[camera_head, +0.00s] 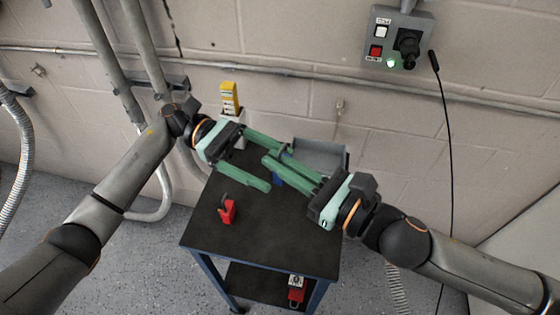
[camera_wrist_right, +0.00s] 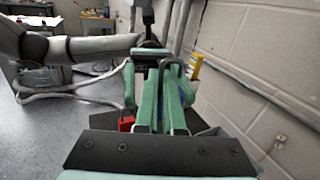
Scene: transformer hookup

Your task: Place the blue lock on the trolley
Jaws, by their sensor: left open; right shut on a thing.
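The blue lock (camera_head: 278,181) is mostly hidden by green fingers in the head view. In the right wrist view its blue body (camera_wrist_right: 164,98) and dark shackle (camera_wrist_right: 177,66) show between the fingers. My right gripper (camera_head: 275,159) is shut on it over the trolley's back part. My left gripper (camera_head: 277,169) is open, its fingers reaching in from the left on either side of the right gripper's fingertips. Whether it touches the lock is unclear. The trolley (camera_head: 270,235) has a black top and blue legs.
A red lock (camera_head: 229,211) stands on the trolley top at left. A grey bin (camera_head: 320,152) is at its back right, and a yellow item (camera_head: 230,97) on a white base at its back left. The front of the top is clear. A switch box (camera_head: 399,37) hangs on the wall.

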